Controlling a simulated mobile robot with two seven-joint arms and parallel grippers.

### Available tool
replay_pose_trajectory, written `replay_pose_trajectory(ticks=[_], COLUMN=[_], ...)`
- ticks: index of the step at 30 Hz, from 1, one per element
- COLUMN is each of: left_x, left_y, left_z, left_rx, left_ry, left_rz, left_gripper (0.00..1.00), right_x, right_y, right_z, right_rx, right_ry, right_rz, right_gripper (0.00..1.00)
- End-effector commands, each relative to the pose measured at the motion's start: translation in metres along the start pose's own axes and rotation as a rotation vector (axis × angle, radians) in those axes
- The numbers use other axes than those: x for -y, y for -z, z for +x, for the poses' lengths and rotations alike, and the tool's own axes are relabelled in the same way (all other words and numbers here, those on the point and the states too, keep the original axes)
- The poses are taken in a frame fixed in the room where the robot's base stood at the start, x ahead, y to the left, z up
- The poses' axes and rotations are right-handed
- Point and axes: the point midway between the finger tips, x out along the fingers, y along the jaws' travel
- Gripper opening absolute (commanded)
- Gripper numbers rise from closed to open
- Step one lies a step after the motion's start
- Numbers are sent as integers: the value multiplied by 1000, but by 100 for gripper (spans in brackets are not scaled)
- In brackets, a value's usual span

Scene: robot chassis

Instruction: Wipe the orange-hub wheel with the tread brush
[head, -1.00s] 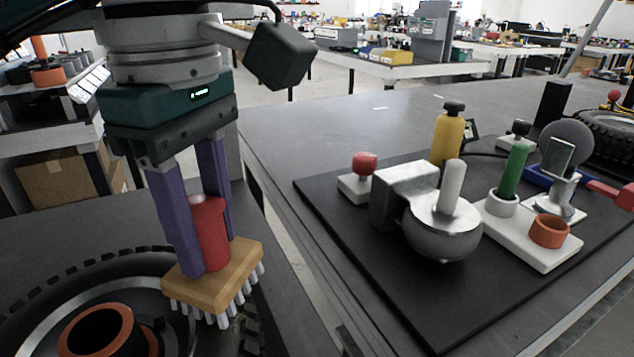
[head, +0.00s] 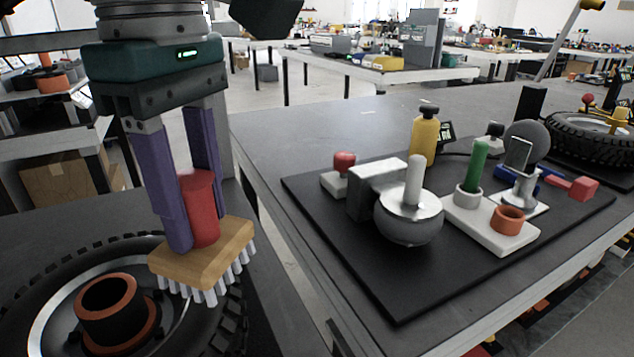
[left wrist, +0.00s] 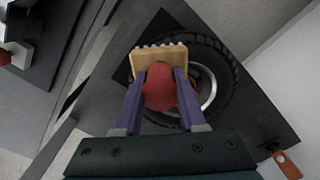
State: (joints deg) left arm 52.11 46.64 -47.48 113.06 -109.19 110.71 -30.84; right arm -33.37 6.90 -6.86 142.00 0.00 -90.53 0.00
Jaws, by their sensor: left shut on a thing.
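The tread brush (head: 205,255) has a wooden block, pale bristles pointing down and a red handle (head: 201,205). My left gripper (head: 190,225), with purple fingers, is shut on the red handle and holds the brush upright. The orange-hub wheel (head: 106,298) lies flat on a dark surface at the lower left, with a black tyre and a grey rim. The brush is over the tyre's right side; I cannot tell whether the bristles touch it. In the left wrist view the brush (left wrist: 148,58) covers part of the wheel (left wrist: 228,62). My right gripper is not in view.
A black mat (head: 400,292) on the table at right bears a grey metal pot-like device (head: 408,215), a yellow bottle (head: 425,138), a green-handled tool (head: 478,162) in a white holder and an orange ring (head: 509,219). Another wheel (head: 595,138) lies at the far right.

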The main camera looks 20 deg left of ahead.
Motion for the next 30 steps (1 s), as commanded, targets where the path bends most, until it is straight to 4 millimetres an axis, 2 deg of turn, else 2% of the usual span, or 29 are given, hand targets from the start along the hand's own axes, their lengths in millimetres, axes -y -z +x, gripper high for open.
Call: replay_pose_trajectory(ticks=[1,13,30], left_x=[-1,-2,-2], left_y=[1,7,8], left_z=[-9,-43,-45], left_rx=[0,1,1], left_ry=[-1,-2,-1], left_rz=[-2,-10,-10], left_gripper=[0,0,0], right_x=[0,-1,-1], right_y=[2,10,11], right_z=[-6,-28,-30], right_rx=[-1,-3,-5], right_ry=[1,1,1], right_rz=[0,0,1], right_gripper=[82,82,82])
